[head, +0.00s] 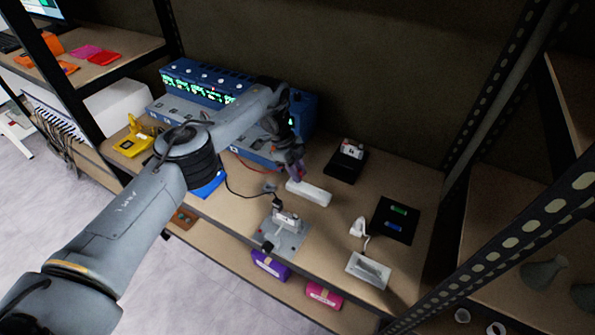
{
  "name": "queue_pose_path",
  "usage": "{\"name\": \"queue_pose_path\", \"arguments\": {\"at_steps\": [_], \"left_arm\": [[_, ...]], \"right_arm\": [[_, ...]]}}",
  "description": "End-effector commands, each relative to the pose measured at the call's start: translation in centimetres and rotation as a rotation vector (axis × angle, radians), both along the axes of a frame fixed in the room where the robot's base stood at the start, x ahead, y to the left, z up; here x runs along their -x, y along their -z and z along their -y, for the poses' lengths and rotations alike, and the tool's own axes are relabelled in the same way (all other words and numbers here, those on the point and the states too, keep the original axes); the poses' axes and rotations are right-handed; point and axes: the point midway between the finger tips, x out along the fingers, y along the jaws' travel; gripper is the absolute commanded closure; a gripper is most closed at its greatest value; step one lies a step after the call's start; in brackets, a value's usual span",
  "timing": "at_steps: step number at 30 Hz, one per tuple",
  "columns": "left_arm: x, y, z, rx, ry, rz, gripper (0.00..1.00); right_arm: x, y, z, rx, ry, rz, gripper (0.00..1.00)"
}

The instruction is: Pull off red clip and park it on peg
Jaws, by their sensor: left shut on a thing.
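My left gripper (296,172) reaches in over the bench and points down, with its fingers just above the left end of a white block (312,193). It is shut on a small, dark purplish-red piece, which I take to be the red clip; the fingers hide most of it. A thin red lead (243,163) runs from the blue machine towards this gripper. I cannot tell whether the piece touches the white block. No peg can be made out clearly. My right gripper is not in view.
The blue machine (205,85) with green displays stands behind my arm. A grey plate (291,238) with a fixture lies in front, with a black lead near it. A black box (346,162), a black mat (394,222) and a white tray (368,270) are to the right. Shelf posts flank the bench.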

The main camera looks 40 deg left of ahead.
Motion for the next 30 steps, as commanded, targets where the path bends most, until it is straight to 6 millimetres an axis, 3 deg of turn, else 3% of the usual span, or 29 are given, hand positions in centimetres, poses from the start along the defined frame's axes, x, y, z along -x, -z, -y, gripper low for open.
{"name": "queue_pose_path", "arguments": {"at_steps": [30], "left_arm": [[0.0,1.5,0.0,0.0,0.0,0.0,1.0]], "right_arm": [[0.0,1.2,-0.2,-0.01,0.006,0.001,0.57]]}}
